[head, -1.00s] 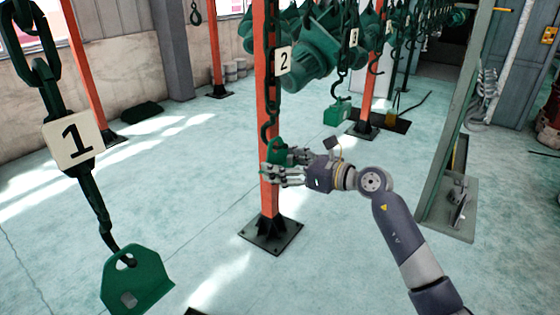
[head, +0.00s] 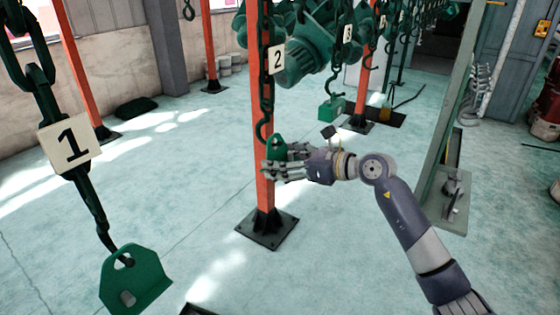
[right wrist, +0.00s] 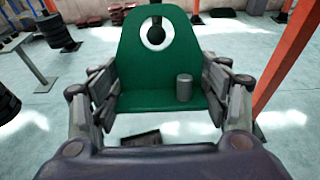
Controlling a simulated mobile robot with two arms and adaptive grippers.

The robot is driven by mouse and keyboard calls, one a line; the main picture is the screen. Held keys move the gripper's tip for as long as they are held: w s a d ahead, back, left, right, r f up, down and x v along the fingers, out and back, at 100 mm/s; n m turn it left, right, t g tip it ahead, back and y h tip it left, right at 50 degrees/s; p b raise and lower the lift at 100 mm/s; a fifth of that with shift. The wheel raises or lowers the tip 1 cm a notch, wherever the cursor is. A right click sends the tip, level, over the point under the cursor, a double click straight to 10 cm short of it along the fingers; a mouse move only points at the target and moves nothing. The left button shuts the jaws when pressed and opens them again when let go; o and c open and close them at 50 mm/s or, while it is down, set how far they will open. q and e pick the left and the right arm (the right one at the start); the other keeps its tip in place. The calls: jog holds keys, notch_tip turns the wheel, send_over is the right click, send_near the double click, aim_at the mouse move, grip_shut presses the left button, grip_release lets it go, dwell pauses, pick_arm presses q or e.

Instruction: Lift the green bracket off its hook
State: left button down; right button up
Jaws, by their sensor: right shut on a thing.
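A green bracket (head: 279,143) with a round hole is between the fingers of my right gripper (head: 281,167), beside the lower end of the dark hook (head: 263,132) under tag 2. In the right wrist view the bracket (right wrist: 140,75) stands upright between the fingers, which grip its two sides. It has a small grey cylinder on its face. A dark shape shows in the pale-rimmed hole; I cannot tell whether the hook passes through it. Another green bracket (head: 136,285) hangs from the chain with tag 1. My left gripper is not in view.
An orange post (head: 264,190) on a dark base plate stands right behind my right gripper. A green-grey column (head: 453,110) stands to the right.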

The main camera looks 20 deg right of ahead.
jog(key=shift+s+d+r, duration=0.15)
jog(key=shift+s+r, duration=0.05)
jog(key=shift+r, duration=0.05)
dwell(0.4)
jog(key=shift+s+d+r, duration=0.35)
jog(key=shift+s+d, duration=0.05)
jog(key=shift+s, duration=0.15)
jog(key=shift+s+d+b, duration=0.3)
jog(key=shift+b, duration=0.25)
jog(key=shift+s+d+b, duration=0.25)
jog(key=shift+s+b, duration=0.1)
jog(key=shift+b, duration=0.1)
jog(key=shift+s+d+r, duration=0.1)
jog(key=shift+r, duration=0.1)
